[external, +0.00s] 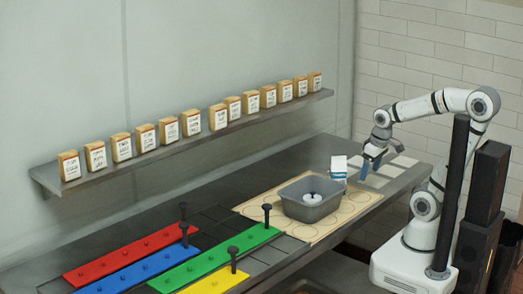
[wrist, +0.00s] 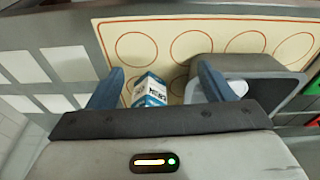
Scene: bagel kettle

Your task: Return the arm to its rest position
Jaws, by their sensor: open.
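My gripper (external: 372,162) is at the right of the external view, above the right end of the counter. In the wrist view its two blue fingers (wrist: 158,88) stand wide apart with nothing held between them. A small white and blue carton (wrist: 150,90) shows between and beyond the fingers in the wrist view. In the external view the carton (external: 338,168) stands just left of my gripper, apart from it. My white arm is bent above its base, with the elbow up at the right.
A grey bin (external: 297,206) with a white round item in it sits on a tan board with circles (external: 258,212). Red (external: 110,255), blue, green and yellow strips with black pegs lie at left. White squares (external: 405,161) lie near my gripper. A wall shelf (external: 200,139) holds several packages.

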